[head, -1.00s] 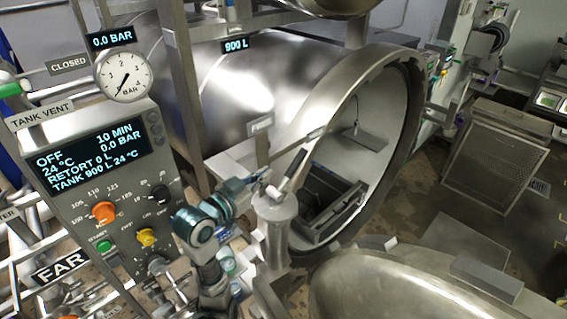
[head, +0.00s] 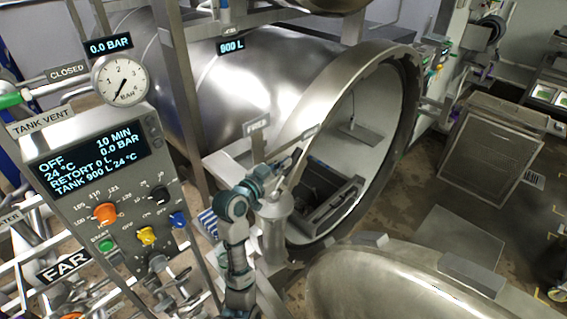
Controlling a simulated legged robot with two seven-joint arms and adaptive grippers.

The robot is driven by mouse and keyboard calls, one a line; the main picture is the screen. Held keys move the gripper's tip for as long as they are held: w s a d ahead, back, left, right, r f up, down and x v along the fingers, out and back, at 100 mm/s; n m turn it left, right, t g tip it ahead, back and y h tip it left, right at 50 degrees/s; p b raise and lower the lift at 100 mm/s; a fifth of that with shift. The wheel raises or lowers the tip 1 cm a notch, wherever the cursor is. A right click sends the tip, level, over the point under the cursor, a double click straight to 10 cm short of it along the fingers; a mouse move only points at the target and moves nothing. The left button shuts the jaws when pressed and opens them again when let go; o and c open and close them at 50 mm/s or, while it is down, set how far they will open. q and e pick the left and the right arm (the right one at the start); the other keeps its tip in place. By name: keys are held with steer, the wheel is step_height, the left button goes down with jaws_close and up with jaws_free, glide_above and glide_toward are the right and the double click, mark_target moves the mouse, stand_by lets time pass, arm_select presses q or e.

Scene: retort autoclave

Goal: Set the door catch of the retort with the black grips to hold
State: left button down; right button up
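The open retort (head: 318,110) lies on its side with its round mouth facing right, and its domed door (head: 400,285) is swung out at the lower right. A short metal post (head: 274,225) stands at the near edge of the mouth. A lever (head: 294,172) slants up from its top; I take it for the door catch. My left gripper (head: 281,170) is at this lever, over the post top, and hides part of it. Its fingers are small and dark here, so I cannot tell whether they are open or touching. My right gripper is out of view.
A control panel (head: 97,160) with knobs and a gauge (head: 121,80) stands at the left, close to my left arm. A dark basket (head: 335,205) sits inside the retort. A frame upright (head: 181,100) rises behind the panel. Floor shows at the right.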

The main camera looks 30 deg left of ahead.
mark_target(293, 165)
arm_select(q)
steer(key=shift+w+d+g, duration=0.25)
steer(key=shift+d+g, duration=0.05)
steer(key=shift+d, duration=0.05)
steer(key=shift+w+d+f+m+g+y, duration=0.15)
steer(key=shift+w+d+f+g, duration=0.15)
steer(key=shift+w+f+g, duration=0.25)
steer(key=shift+w+d+f+m+g+y, duration=0.15)
steer(key=shift+w+d+f+g, duration=0.1)
steer(key=shift+w+f+g, duration=0.25)
steer(key=shift+w+f, duration=0.2)
steer(key=shift+w, duration=0.05)
steer(key=shift+a, duration=0.1)
